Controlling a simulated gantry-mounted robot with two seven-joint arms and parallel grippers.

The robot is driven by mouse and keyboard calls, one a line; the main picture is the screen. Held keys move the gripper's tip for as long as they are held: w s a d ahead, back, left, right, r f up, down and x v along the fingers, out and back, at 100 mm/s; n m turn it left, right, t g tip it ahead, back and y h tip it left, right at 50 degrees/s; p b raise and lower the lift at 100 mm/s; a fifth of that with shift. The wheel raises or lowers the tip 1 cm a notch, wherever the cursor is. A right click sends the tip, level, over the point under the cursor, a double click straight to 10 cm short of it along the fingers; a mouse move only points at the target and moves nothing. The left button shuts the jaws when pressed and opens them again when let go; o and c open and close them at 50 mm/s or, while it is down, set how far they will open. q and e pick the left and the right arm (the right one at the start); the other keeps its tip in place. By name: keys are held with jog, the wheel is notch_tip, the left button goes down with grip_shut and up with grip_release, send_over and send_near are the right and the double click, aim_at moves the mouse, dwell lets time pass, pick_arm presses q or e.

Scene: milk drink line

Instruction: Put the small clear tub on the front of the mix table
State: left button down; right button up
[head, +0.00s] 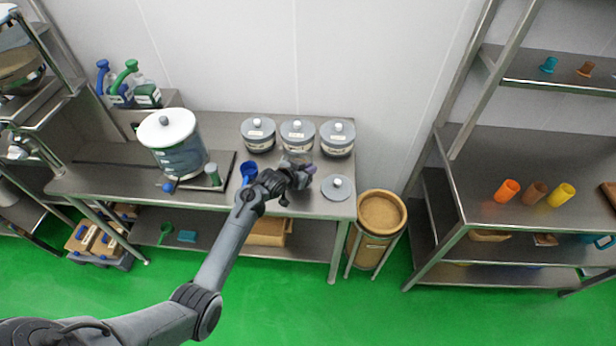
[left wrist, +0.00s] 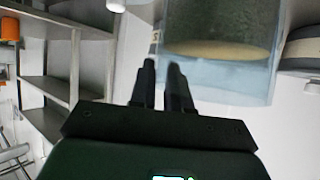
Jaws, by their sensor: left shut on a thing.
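My left gripper (head: 298,176) is over the right part of the mix table (head: 225,205), in front of the lidded jars. In the left wrist view its two narrow fingers (left wrist: 162,82) are close together, shut on the small clear tub (left wrist: 225,86). My right gripper is not in view.
Three grey lidded jars (head: 297,137) stand at the table's back right. A large white-lidded container (head: 175,145) stands farther left. A tan bin (head: 381,212) is beyond the right edge.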

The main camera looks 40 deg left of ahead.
pick_arm(q)
jog(key=shift+f, duration=1.75)
jog(key=c, duration=1.1)
grip_release()
jog(key=shift+f, duration=0.15)
jog(key=shift+s, duration=0.15)
